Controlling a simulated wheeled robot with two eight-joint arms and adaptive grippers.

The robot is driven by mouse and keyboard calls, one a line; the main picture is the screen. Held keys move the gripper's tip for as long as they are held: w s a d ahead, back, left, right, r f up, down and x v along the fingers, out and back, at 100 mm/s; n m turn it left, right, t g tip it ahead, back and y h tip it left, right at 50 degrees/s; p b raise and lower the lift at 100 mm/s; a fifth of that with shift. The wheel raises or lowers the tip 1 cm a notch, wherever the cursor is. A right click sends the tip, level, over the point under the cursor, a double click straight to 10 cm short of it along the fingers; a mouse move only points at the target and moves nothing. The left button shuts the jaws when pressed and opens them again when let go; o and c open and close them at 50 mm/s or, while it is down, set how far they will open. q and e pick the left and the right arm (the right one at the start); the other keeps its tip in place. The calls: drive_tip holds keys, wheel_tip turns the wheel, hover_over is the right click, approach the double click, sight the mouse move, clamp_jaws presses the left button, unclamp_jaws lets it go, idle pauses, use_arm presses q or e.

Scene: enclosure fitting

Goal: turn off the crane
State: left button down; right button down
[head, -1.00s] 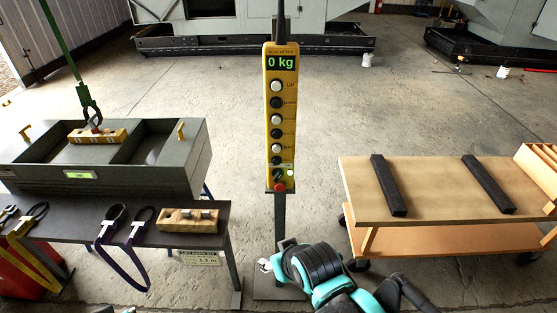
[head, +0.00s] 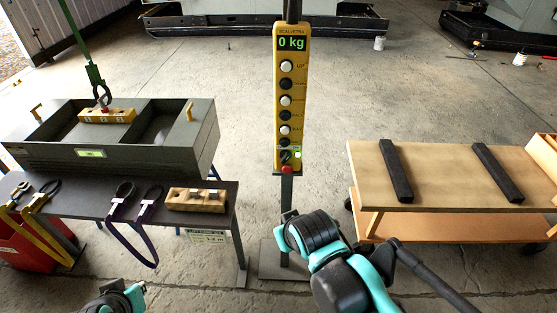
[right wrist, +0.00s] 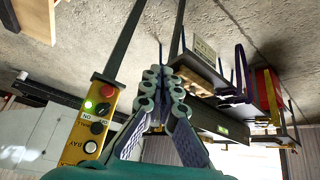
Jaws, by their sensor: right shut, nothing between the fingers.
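The yellow crane pendant (head: 291,105) stands upright on a post, its display reading 0 kg above a column of buttons. Low on it are a black rotary switch (head: 285,157), a lit green lamp (head: 297,155) and a red button (head: 287,169). The right wrist view shows the pendant upside down, with the red button (right wrist: 108,91), lamp (right wrist: 88,104) and switch (right wrist: 102,109) beside an ON label. My right gripper (right wrist: 160,75) is shut and empty, apart from the pendant; in the head view its arm is below the pendant. My left gripper (head: 122,296) is partly visible at the bottom edge; its fingers are unclear.
A wooden cart (head: 435,165) with two black bars stands right.

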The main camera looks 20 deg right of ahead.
drive_tip(key=w+d+r+n+g+h+p, duration=0.1)
drive_tip(key=w+r+h, duration=0.15)
drive_tip(key=w, duration=0.45)
drive_tip(key=w+d+r+g+h+p, duration=0.15)
drive_tip(key=w+h, duration=0.25)
drive_tip(key=w, duration=0.4)
drive_tip(key=w+a+m+t+h, duration=0.1)
drive_tip(key=w+a+h, duration=0.4)
drive_tip(key=w, duration=0.4)
drive_tip(key=shift+w+a+r, duration=0.15)
drive_tip(key=shift+a+r, duration=0.15)
drive_tip(key=shift+a, duration=0.45)
drive_tip(key=shift+d+t+h, duration=0.1)
drive_tip(key=shift+t+h, duration=0.15)
drive_tip(key=b, duration=0.2)
approach(282, 157)
drive_tip(key=w+d, duration=0.2)
drive_tip(key=w, duration=0.1)
drive_tip(key=shift+s+d+f+b, duration=0.25)
drive_tip(key=shift+d+f+b, duration=0.25)
drive_tip(key=shift+d+f, duration=0.4)
drive_tip(key=shift+s+d+f, duration=0.15)
drive_tip(key=shift+s+d, duration=0.05)
drive_tip(key=shift+d, duration=0.35)
